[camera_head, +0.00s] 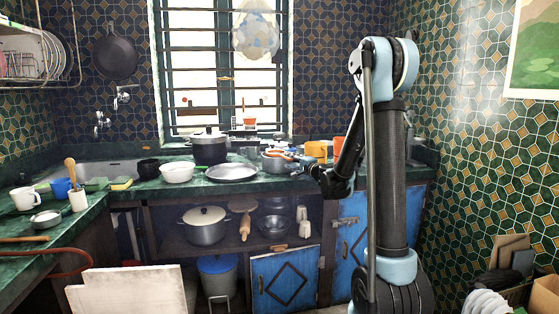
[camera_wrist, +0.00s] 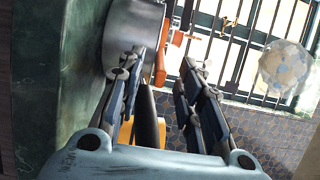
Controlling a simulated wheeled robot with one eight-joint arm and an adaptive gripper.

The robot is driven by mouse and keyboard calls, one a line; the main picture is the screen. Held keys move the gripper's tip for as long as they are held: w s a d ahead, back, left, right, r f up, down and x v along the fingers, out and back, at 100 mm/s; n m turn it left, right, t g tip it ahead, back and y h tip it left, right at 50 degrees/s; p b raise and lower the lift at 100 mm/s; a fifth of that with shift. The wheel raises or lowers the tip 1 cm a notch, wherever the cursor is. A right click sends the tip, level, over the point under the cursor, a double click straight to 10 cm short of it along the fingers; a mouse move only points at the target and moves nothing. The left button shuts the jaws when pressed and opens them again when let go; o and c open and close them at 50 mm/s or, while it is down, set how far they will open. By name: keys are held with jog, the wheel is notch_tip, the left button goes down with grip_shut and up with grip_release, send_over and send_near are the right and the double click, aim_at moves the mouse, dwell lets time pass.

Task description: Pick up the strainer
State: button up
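I cannot clearly tell which thing is the strainer. A round silver metal vessel (camera_head: 274,164) sits on the back counter, just left of my gripper (camera_head: 316,170), with orange parts at its top. In the wrist view the silver vessel (camera_wrist: 135,30) is at the upper left, with a long orange piece (camera_wrist: 161,60) along its right side. My gripper (camera_wrist: 158,72) is open there, its two fingers apart. The orange piece lies near the left fingertip; I cannot tell whether they touch. A dark cylindrical thing (camera_wrist: 147,112) shows between the fingers, and I see nothing gripped.
A yellow-orange container (camera_head: 316,151) stands behind my gripper. A wide silver dish (camera_head: 231,172), a white bowl (camera_head: 176,172) and a lidded pot (camera_head: 209,147) stand farther left. A barred window (camera_head: 225,80) is behind. Another small metal pan (camera_head: 46,219) lies on the left counter.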

aim_at(282, 157)
jog(key=shift+x, duration=2.7)
jog(key=shift+s+a, duration=0.1)
grip_shut()
